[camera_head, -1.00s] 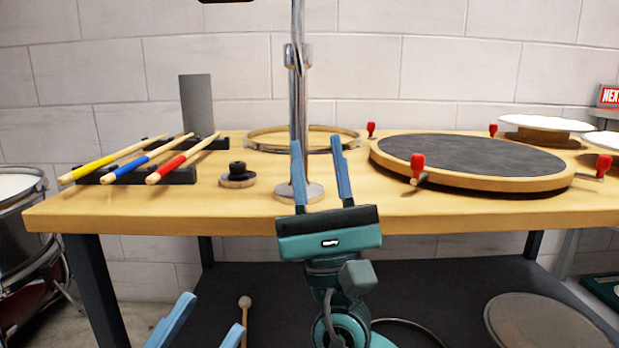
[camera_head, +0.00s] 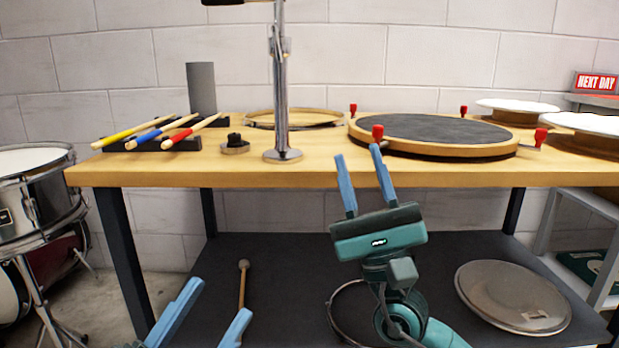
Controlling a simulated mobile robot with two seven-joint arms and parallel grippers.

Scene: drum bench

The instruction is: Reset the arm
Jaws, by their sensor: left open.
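My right gripper (camera_head: 362,181) is in front of the bench's front edge, a little right of the metal stand. Its two blue fingers point up, spread apart, with nothing between them. My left gripper (camera_head: 212,312) is at the bottom of the view, in front of the lower shelf. Most of the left arm is out of the picture.
The wooden bench (camera_head: 210,175) holds drumsticks (camera_head: 155,133) on a rack, a metal stand (camera_head: 281,100), a hoop (camera_head: 330,119) and a round dark pad (camera_head: 430,128). A mallet (camera_head: 242,285) and a disc (camera_head: 510,297) lie on the lower shelf (camera_head: 290,262). A snare drum (camera_head: 45,200) stands left.

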